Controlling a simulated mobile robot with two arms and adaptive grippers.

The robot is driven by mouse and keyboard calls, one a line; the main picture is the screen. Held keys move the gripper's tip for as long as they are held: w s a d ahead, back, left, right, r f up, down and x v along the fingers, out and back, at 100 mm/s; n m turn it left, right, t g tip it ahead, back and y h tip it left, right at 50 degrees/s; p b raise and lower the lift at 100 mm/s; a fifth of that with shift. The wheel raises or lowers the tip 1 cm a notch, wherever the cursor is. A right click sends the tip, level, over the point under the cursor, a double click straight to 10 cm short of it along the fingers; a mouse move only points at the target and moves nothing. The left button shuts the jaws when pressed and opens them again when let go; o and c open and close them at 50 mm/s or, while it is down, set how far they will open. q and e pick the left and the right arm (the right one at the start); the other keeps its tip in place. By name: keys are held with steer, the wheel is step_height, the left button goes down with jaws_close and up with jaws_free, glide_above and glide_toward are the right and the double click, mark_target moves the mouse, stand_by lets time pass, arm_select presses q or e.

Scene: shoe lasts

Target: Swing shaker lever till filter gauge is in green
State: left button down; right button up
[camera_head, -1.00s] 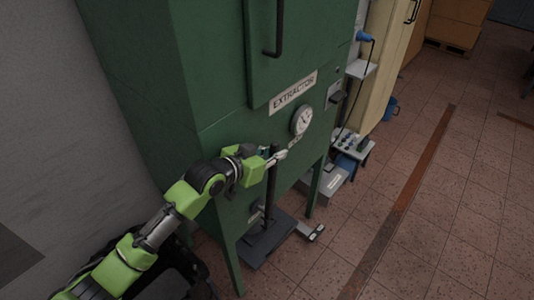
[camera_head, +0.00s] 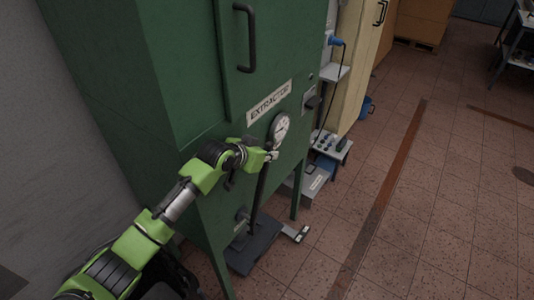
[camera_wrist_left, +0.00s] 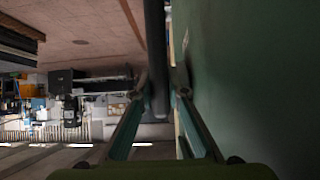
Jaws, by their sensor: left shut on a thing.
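The shaker lever (camera_head: 261,190) is a dark bar at the front of the green cabinet marked EXTRACTOR. It leans with its top to the right. My left gripper (camera_head: 272,155) is shut on the lever's upper end, just below the gauge. In the left wrist view the bar (camera_wrist_left: 156,60) runs down between the two fingers (camera_wrist_left: 158,95). The filter gauge (camera_head: 281,127) is a round white dial on the cabinet front, below the label. Its needle and coloured bands are too small to read. My right gripper is not in view.
The green cabinet (camera_head: 180,90) stands on legs close beside my left arm. A dark tray (camera_head: 254,247) lies on the floor beneath it. A small table (camera_head: 334,146) and a cream cabinet (camera_head: 355,70) stand beyond. The tiled floor on the right is mostly clear.

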arm_select(q)
steer(key=c, duration=2.2)
jaws_free()
steer(key=shift+c, duration=0.2)
steer(key=shift+o, duration=1.4)
steer(key=shift+w+d, duration=0.1)
steer(key=shift+w+d+f, duration=0.1)
steer(key=shift+w+f, duration=0.05)
steer(key=v, duration=1.2)
